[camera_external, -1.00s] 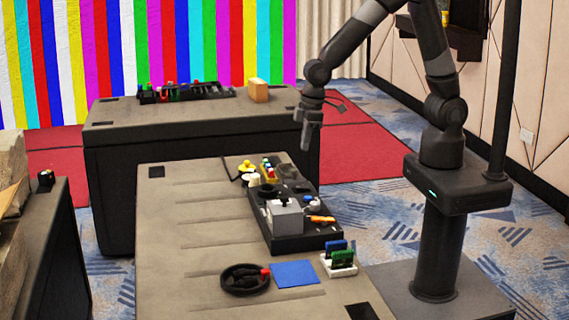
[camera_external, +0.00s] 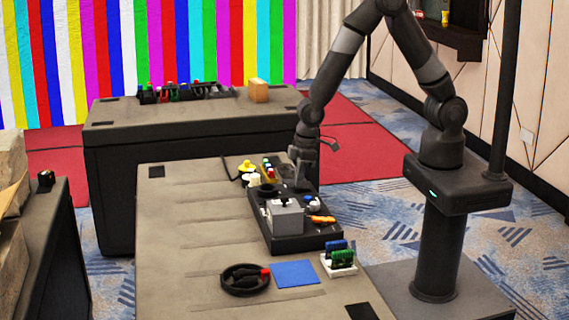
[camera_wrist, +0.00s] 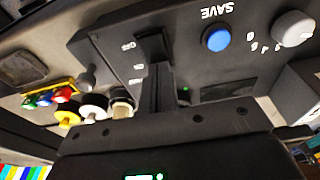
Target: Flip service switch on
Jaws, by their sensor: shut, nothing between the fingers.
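The black control panel (camera_external: 290,241) lies on the near table, and its face fills much of the wrist view (camera_wrist: 195,65). A black switch (camera_wrist: 151,44) stands out from it beside small white labels; OFF is legible, the others are hard to read. I cannot tell for certain which position the switch is in. My gripper (camera_external: 301,184) is lowered over the far right part of the panel, fingers pointing down. In the wrist view its shut, empty fingers (camera_wrist: 157,78) are right at the switch; whether they touch it is unclear.
A blue SAVE button (camera_wrist: 215,38), a white knob (camera_wrist: 293,28) and a small green light (camera_wrist: 185,90) are near the switch. A grey box (camera_external: 285,217) stands on the panel. Yellow and white round pieces (camera_wrist: 92,106) lie left of the fingers. A blue sheet (camera_external: 295,273) lies nearer.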

